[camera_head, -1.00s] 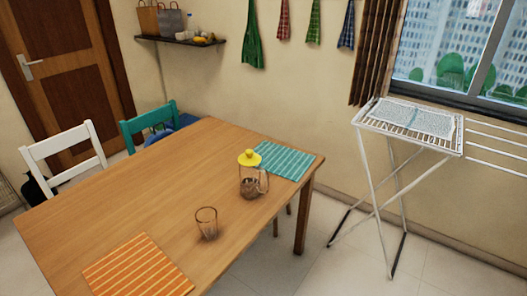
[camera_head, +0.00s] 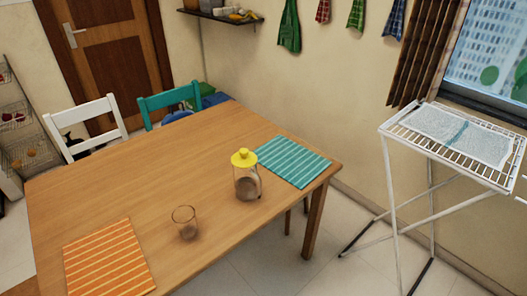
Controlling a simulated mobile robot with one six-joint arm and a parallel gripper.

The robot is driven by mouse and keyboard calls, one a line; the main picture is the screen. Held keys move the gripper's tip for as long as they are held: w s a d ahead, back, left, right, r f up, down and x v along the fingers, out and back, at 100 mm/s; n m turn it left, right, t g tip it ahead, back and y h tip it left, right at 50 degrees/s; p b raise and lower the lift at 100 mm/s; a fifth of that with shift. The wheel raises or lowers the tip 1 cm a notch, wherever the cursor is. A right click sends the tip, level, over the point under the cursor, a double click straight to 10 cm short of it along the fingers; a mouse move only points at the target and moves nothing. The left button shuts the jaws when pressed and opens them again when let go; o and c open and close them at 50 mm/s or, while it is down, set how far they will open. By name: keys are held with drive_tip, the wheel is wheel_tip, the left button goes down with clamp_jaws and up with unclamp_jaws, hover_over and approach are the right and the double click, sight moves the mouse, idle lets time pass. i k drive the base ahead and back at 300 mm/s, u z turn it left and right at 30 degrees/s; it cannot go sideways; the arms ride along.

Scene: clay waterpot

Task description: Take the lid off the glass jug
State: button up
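The glass jug (camera_head: 248,183) stands upright on the wooden table, near its right end. Its yellow lid (camera_head: 244,158) sits on top, with a small round knob. The jug's handle is on its right side, and something brownish shows through the lower glass. My gripper is not in view.
A drinking glass (camera_head: 185,222) stands left of the jug, nearer the front edge. A teal striped mat (camera_head: 293,161) lies right of the jug and an orange striped mat (camera_head: 108,259) at front left. The wooden table (camera_head: 150,165) is otherwise clear. A white drying rack (camera_head: 398,150) stands at right.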

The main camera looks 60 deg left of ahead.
sight(244, 159)
drive_tip(key=u, duration=0.15)
drive_tip(key=i, duration=0.6)
drive_tip(key=u, duration=0.45)
drive_tip(key=k, duration=0.2)
drive_tip(key=u, duration=2.1)
drive_tip(key=k, duration=0.15)
drive_tip(key=u, duration=1.95)
